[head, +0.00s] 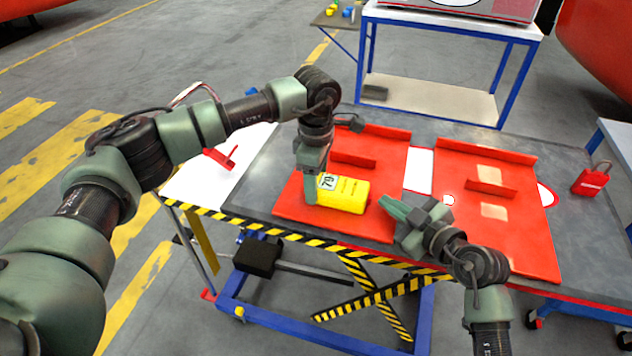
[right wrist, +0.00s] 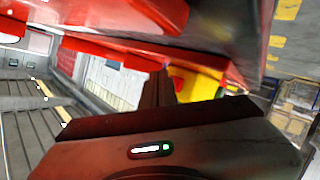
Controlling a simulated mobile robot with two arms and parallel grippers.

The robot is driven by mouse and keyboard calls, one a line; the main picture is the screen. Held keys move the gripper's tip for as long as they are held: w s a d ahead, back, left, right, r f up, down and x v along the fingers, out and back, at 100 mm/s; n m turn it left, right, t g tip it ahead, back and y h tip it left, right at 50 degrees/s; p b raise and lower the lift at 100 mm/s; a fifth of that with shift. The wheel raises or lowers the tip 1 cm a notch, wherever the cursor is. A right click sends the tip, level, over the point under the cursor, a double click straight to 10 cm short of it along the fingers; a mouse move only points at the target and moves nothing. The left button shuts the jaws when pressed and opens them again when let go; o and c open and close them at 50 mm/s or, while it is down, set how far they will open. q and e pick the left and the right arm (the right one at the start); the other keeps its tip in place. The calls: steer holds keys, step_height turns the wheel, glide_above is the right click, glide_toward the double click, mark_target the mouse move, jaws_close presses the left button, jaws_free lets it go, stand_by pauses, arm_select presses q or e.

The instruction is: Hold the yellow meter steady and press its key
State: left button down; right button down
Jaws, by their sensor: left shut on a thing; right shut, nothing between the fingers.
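The yellow meter (head: 347,196) lies on the left red panel (head: 290,207) on the table, with its display toward the left. My left gripper (head: 312,190) reaches down from above and is shut on the meter's left end, partly hiding it. My right gripper (head: 385,203) is shut and empty, its fingertips just right of the meter and apart from it in the head view. In the right wrist view the meter (right wrist: 203,82) shows behind my right gripper's fingers (right wrist: 158,88), with a small red spot on its face. I cannot tell whether that spot is the key.
A second red panel (head: 465,235) with a raised strip lies to the right. A red padlock-like tag (head: 590,181) sits at the table's right, and a small red piece (head: 222,157) at the left.

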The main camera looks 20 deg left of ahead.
arm_select(q)
steer(key=shift+s+f, duration=0.1)
steer(key=shift+f, duration=0.15)
arm_select(e)
steer(key=shift+d, duration=3)
arm_select(q)
steer(key=shift+c, duration=2.2)
jaws_free()
arm_select(e)
steer(key=shift+w+f, duration=0.1)
arm_select(q)
steer(key=shift+r, duration=0.1)
step_height(320, 180, up, 12)
